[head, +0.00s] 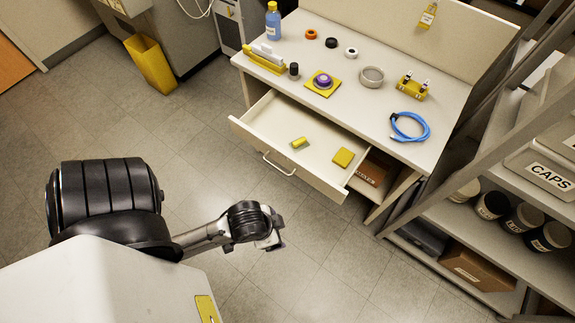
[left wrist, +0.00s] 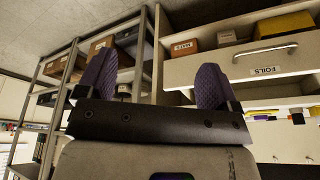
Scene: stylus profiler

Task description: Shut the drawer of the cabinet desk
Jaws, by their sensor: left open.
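The cabinet desk (head: 440,97) stands at upper centre in the head view. Its drawer (head: 270,122) is pulled well out, with a bar handle (head: 280,166) on its pale front. A small yellow item (head: 299,143) and a yellow square (head: 343,157) lie inside. My left gripper (head: 277,232) is over the floor in front of the drawer front, apart from it. In the left wrist view my left gripper (left wrist: 157,80) has its two purple fingers spread with nothing between them. The drawer front (left wrist: 210,68), labelled FOILS, and its handle (left wrist: 265,52) show upside down there. My right gripper is out of view.
The desktop holds a blue bottle (head: 273,20), a blue cable coil (head: 410,127) and several small parts. A metal shelf rack (head: 463,215) stands close on the right. A yellow bin (head: 150,64) is at upper left. The floor before the drawer is clear.

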